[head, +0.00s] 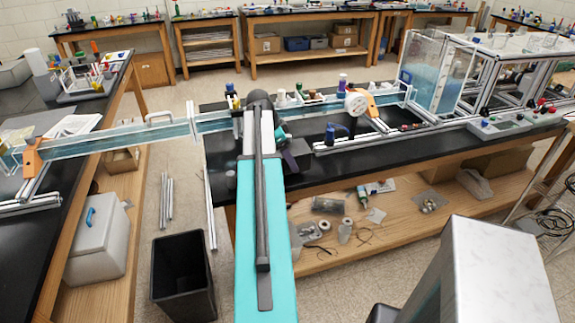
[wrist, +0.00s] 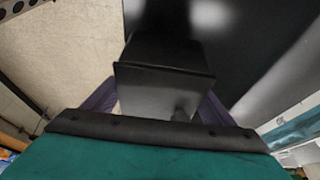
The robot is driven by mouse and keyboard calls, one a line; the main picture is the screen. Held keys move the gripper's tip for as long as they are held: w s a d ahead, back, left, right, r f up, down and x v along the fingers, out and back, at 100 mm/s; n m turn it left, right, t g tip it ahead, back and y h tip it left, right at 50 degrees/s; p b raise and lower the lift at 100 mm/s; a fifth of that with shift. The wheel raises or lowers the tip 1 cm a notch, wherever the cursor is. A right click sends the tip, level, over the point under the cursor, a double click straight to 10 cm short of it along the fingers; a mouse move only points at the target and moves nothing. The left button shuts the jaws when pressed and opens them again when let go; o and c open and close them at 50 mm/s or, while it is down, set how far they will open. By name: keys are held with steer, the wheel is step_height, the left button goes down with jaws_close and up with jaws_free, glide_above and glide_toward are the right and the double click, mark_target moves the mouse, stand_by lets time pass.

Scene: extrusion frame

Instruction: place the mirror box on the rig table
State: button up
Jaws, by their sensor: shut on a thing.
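The mirror box looks like a dark, glossy black box in the wrist view (wrist: 165,90). My gripper (wrist: 160,100) is shut on it, one dark finger at each side. In the head view a dark box that seems to be the same one (head: 298,155) shows just right of my arm's end. The gripper's fingers are hidden there. The rig table is a long black-topped bench (head: 420,150). The box appears above or near its left end. In the wrist view the black top (wrist: 262,40) lies beyond the box, with pale floor to the left. I cannot tell the height gap.
A clear water tank (head: 437,75) and a metal extrusion frame (head: 510,65) stand on the table's right part. A clear channel (head: 110,140) bridges to the left bench. A black bin (head: 183,280) stands on the floor.

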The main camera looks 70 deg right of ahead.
steer(key=shift+f, duration=0.1)
steer(key=shift+f+p, duration=0.8)
steer(key=shift+f, duration=0.85)
steer(key=shift+f, duration=0.15)
steer(key=o, duration=1.4)
steer(key=shift+c, duration=0.2)
steer(key=shift+r, duration=0.25)
steer(key=shift+b+v, duration=1.45)
steer(key=shift+v, duration=4.45)
